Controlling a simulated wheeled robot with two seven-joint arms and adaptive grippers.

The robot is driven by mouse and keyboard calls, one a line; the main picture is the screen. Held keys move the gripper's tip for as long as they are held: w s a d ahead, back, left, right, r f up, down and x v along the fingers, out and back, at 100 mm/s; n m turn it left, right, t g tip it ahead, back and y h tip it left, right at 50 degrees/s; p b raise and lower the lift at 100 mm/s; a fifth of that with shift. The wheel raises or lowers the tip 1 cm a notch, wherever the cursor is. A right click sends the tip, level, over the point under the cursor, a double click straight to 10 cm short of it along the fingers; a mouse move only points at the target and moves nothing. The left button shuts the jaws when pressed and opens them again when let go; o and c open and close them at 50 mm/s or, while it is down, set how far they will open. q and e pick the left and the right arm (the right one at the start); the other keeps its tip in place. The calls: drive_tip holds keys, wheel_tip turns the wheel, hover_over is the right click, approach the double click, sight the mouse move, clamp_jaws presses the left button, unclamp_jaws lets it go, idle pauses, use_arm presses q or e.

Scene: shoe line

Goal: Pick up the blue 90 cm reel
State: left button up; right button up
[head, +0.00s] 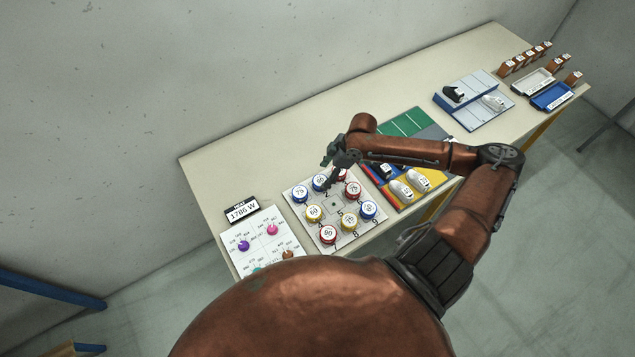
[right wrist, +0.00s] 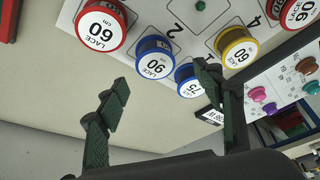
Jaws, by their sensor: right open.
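The blue 90 cm reel (head: 319,181) stands upright on a white board (head: 333,204), near its back edge. In the right wrist view the blue reel (right wrist: 155,58) shows its white label reading LACE 90. My right gripper (head: 328,171) is open and empty, just beside and seemingly above this reel. In the right wrist view its two fingertips (right wrist: 161,78) are spread, with the reel just beyond the gap between them. I cannot tell the exact height. My left gripper is not in view.
A red 60 reel (right wrist: 103,27) and a blue 75 reel (right wrist: 190,80) stand close on either side. Other red, yellow and blue reels share the board. A dial panel (head: 262,240) lies to the left, shoe trays (head: 415,182) to the right. The table behind is clear.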

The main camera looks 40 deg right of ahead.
sight(321, 180)
drive_tip(key=shift+x, duration=0.85)
drive_tip(key=x, duration=0.4)
drive_tip(key=shift+w+d+f, duration=0.15)
drive_tip(key=shift+d+f, duration=0.1)
drive_tip(key=shift+d, duration=0.05)
drive_tip(key=c, duration=1.2)
